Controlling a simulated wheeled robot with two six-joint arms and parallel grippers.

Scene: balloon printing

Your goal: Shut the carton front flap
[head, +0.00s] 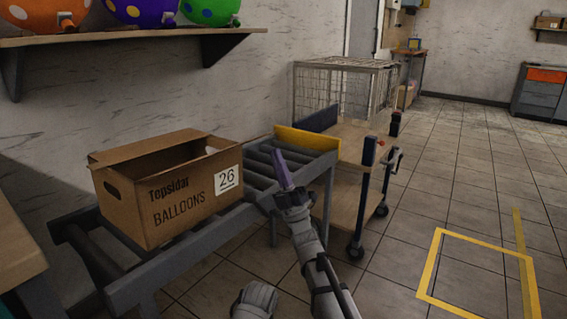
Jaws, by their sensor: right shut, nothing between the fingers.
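The brown cardboard carton (185,205) sits upright on the roller conveyor, printed "Tepsidar BALLOONS" with a white "26" label. Its top is open at least in part, with a dark gap along the side facing me. A lighter cardboard strip (140,147) runs along its far left top edge; I cannot tell which flap this is. My right gripper (281,168) is shut and empty, to the right of the carton and apart from it, above the conveyor's right part.
The roller conveyor (203,235) has a yellow end plate (305,138) at its far end. A wheeled trolley (345,165) with a wire cage (340,90) stands beyond it. A shelf (130,37) with balloons hangs on the wall. Yellow floor lines (470,235) mark free floor at right.

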